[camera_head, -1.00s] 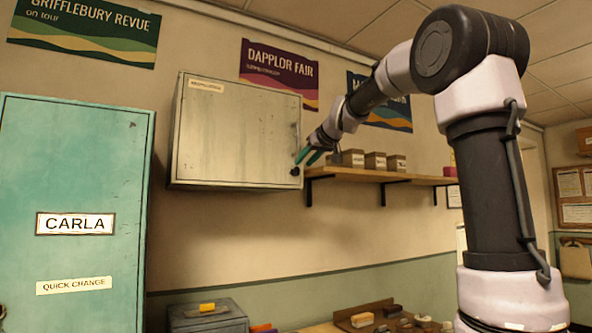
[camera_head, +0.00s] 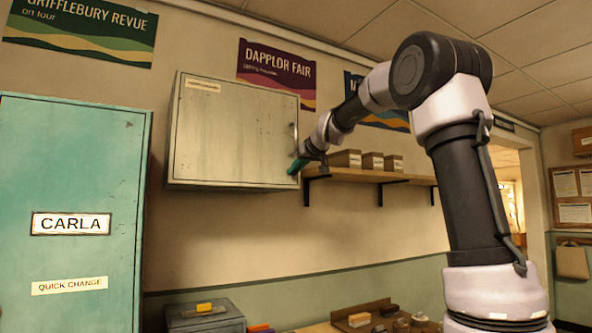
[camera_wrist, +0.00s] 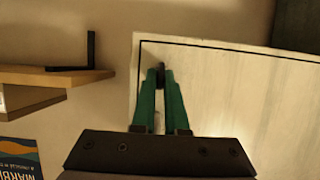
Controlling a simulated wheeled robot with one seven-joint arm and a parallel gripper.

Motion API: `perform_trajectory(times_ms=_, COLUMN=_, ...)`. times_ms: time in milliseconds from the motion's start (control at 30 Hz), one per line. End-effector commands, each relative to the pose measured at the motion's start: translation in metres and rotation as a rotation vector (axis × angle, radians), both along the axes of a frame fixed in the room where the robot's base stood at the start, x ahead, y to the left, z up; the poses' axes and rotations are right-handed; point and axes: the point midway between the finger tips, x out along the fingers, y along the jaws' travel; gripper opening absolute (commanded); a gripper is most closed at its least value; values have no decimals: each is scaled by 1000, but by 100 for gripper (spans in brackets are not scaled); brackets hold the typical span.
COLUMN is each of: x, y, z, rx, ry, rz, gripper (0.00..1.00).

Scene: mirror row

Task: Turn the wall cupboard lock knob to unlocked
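The wall cupboard (camera_head: 235,130) is a pale, worn metal box on the wall in the head view, its door closed. A small dark handle shows at its right edge. My gripper (camera_head: 297,167) is at the door's lower right corner, over the spot of the lock knob, which it hides in this view. In the wrist view the dark lock knob (camera_wrist: 160,74) sits between the tips of my two green fingers (camera_wrist: 160,82). The fingers appear closed on it from both sides. The knob's turn position cannot be read.
A wooden shelf (camera_head: 400,178) with several small boxes (camera_head: 372,161) is just right of the cupboard, close to my gripper; it also shows in the wrist view (camera_wrist: 50,78). A teal locker (camera_head: 75,160) stands at the left. The wall below the cupboard is clear.

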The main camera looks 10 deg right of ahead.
Motion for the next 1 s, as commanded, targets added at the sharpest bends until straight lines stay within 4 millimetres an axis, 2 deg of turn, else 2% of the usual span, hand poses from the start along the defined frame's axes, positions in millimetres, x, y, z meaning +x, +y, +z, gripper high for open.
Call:
perform_trajectory(times_ms=367, x=0, y=-2, z=0, rx=91, ry=30, rz=-1, gripper=0)
perform_trajectory(times_ms=1000, x=2, y=-7, z=-2, rx=630, ry=204, rz=-3, gripper=0)
